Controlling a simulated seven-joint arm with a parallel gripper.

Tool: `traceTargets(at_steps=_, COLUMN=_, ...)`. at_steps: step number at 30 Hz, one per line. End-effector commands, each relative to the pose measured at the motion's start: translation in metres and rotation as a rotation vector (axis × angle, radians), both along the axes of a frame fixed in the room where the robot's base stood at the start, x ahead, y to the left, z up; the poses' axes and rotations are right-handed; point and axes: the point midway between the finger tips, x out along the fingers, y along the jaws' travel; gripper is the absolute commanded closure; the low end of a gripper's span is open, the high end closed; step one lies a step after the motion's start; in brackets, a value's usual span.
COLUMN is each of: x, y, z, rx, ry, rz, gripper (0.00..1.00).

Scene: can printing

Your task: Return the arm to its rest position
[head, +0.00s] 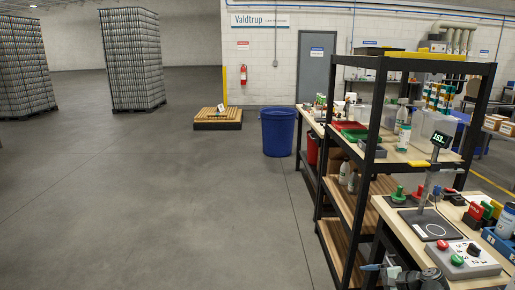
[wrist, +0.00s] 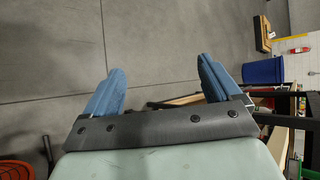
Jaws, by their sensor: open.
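My gripper (wrist: 161,68) shows in the wrist view with its two blue fingers spread wide apart. Nothing is between them, and grey concrete floor lies beyond the fingertips. In the head view, part of my arm and a blue fingertip show at the bottom edge, in front of the workbench (head: 385,208). The rest of the arm is cut off by the frame, so its full pose is hidden.
A control box (head: 462,262) with buttons and a stand with a lit display (head: 441,140) are on the workbench. A black shelf rack (head: 366,165) stands behind it. A blue bin (head: 278,132) is farther back, also in the wrist view (wrist: 263,71).

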Motion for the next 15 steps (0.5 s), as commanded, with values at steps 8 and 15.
traceTargets(at_steps=8, x=-0.029, y=0.069, z=-0.106, rx=-0.111, ry=0.150, rz=0.176, gripper=0.09)
traceTargets(at_steps=15, x=-0.072, y=0.121, z=-0.184, rx=-0.211, ry=0.265, rz=0.353, gripper=0.09)
